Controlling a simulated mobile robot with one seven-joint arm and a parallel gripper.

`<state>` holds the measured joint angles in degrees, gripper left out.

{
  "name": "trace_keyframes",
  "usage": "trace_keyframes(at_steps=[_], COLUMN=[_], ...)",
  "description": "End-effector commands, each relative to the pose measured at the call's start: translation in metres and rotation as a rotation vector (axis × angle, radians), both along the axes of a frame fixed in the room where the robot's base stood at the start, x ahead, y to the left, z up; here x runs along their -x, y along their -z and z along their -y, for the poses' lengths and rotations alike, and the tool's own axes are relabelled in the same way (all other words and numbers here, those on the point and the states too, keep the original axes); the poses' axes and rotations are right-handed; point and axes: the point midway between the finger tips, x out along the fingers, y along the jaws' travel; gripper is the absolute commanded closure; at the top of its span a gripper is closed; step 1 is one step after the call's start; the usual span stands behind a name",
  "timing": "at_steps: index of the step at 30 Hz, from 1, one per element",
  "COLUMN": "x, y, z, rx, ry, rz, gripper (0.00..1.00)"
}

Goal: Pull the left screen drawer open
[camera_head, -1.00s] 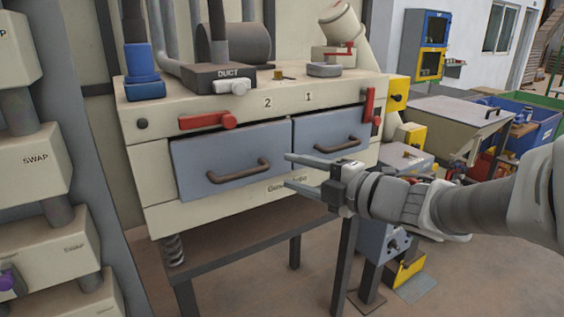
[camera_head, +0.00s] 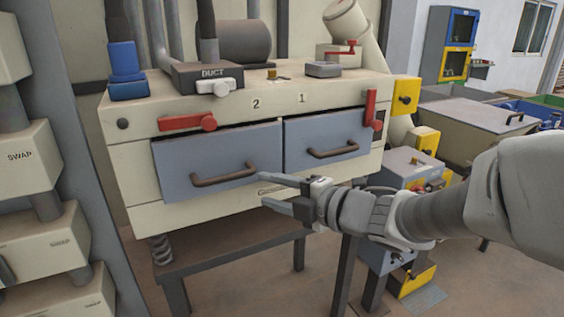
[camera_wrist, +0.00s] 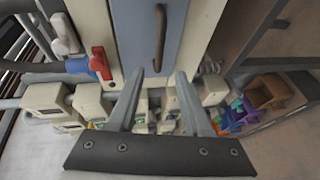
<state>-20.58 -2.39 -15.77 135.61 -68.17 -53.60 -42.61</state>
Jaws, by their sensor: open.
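The left screen drawer (camera_head: 225,150) is a blue-grey panel under the number 2, with a brown bar handle (camera_head: 224,176). It looks closed apart from a dark gap along its top edge. My gripper (camera_head: 262,190) is open and empty, its fingertips just right of the handle's right end. In the wrist view the drawer front (camera_wrist: 126,30) and handle (camera_wrist: 160,38) lie beyond my open fingers (camera_wrist: 159,74), with the handle roughly in line with the gap between them. Contact with the handle does not show.
A red lever (camera_head: 188,122) sits above the left drawer. The right drawer (camera_head: 327,137) has its own handle, with an upright red lever (camera_head: 370,110) beside it. White SWAP blocks (camera_head: 30,156) stand at the left. Floor is open below the machine's front right.

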Motion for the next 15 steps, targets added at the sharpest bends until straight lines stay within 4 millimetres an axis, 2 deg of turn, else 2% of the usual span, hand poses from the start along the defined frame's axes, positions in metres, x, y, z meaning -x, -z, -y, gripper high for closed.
trace_keyframes(at_steps=[3, 15], x=[-0.015, -0.063], y=[0.008, 0.022], z=[-0.024, -0.089], rx=[0.001, 0.001], ry=[-0.004, -0.003], rz=[-0.002, 0.0], gripper=[0.5, 0.5])
